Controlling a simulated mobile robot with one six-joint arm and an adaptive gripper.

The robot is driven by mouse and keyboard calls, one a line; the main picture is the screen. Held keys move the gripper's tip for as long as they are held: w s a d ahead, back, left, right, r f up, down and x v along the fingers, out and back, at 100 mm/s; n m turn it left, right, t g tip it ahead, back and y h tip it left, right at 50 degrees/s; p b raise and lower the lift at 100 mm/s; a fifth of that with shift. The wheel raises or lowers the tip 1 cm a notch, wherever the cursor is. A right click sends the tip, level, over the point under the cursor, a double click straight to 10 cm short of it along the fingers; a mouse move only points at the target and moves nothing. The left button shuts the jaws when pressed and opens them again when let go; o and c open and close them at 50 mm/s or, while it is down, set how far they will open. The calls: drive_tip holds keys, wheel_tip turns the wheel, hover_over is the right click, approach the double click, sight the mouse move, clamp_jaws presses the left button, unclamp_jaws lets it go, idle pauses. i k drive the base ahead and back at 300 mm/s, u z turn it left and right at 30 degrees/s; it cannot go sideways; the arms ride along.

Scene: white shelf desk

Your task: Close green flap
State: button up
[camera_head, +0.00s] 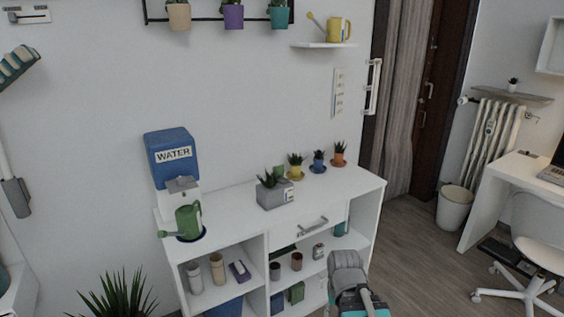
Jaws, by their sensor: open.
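No part is clearly a green flap. A thin dark green edge (283,250) shows in the shelf opening under the drawer of the white desk (232,202); it may be the flap, but I cannot tell whether it is open or shut. A small green piece (278,171) also shows behind the grey planter. A grey and teal part of my arm rises at the bottom, in front of the desk's right shelves, and hides some of them. My gripper's fingers are not visible.
A green watering can (188,221) stands below the blue water dispenser (171,158). The grey planter (274,191) and small potted plants (318,162) stand on the desk top. The drawer handle (312,226) faces forward. Cups and boxes fill the shelves.

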sight(280, 168)
drive_tip(key=z, duration=0.1)
drive_tip(key=i, duration=1.3)
drive_tip(key=u, duration=0.5)
